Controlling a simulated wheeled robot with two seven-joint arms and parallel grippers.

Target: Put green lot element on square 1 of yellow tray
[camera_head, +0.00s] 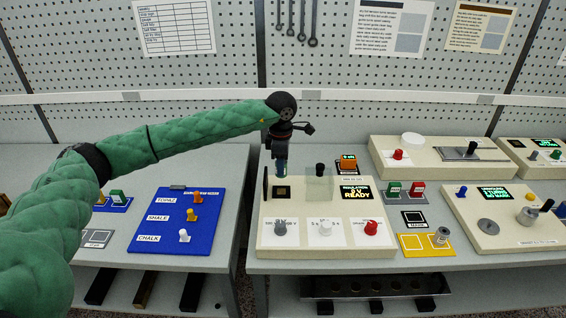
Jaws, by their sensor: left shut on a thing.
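My left gripper (282,152) points down above the cream machine with the READY display. It is shut on a small bluish-green piece (281,171), mostly hidden by the fingers; I cannot tell for sure that it is the green lot element. The piece is just above the machine's dark square socket (282,191); I cannot tell whether they touch. The yellow tray (409,254) lies to the right, at the table's front. A grey metal cylinder (441,236) stands on its right square; its left square is bare. My right gripper is not in view.
The cream machine (324,248) carries a clear block (319,187) right of the gripper and several knobs in front. Green (393,188) and red (417,188) pieces stand behind the yellow tray. A blue board (172,244) lies on the left table, across a gap.

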